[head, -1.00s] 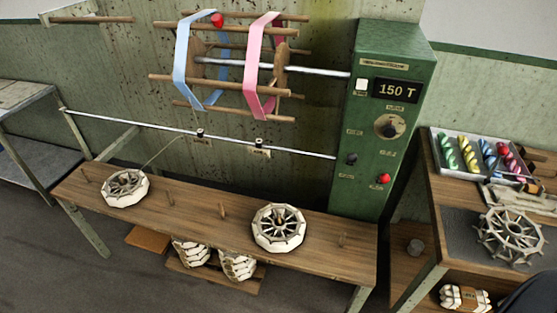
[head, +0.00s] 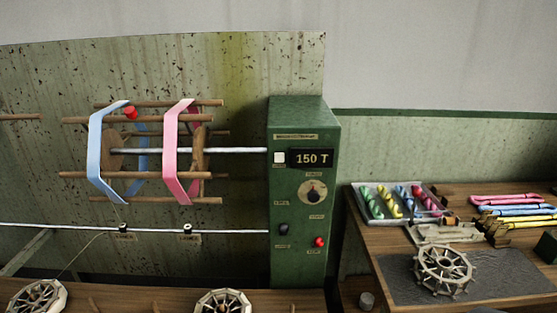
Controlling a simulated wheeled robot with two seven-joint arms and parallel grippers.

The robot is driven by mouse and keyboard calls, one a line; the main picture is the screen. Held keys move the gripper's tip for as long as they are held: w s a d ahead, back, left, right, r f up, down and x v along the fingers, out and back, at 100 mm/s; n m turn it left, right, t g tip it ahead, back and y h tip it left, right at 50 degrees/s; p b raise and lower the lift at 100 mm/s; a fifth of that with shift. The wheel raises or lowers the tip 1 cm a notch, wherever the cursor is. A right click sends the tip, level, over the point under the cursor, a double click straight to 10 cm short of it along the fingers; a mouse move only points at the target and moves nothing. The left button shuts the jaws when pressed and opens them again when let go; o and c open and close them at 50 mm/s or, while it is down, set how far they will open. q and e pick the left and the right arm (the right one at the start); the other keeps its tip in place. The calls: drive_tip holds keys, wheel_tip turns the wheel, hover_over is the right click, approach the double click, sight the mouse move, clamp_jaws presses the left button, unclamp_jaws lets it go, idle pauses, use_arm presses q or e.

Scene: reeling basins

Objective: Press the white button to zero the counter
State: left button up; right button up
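The white button (head: 279,157) is a small square on the upper left of the green control box's front (head: 303,262). The counter display (head: 311,158) is right beside it and reads "150 T". Below them are a round dial (head: 313,192), a dark knob (head: 283,229) and a red button (head: 319,242). Nothing covers the white button. Neither of my grippers shows in the head view.
A reel with a blue band (head: 97,150) and a pink band (head: 171,150) stands left of the box on a metal shaft. A wooden bench (head: 150,299) runs along the bottom. A right-hand table (head: 390,238) holds a tray of coloured skeins (head: 357,205) and a spoked wheel (head: 444,270).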

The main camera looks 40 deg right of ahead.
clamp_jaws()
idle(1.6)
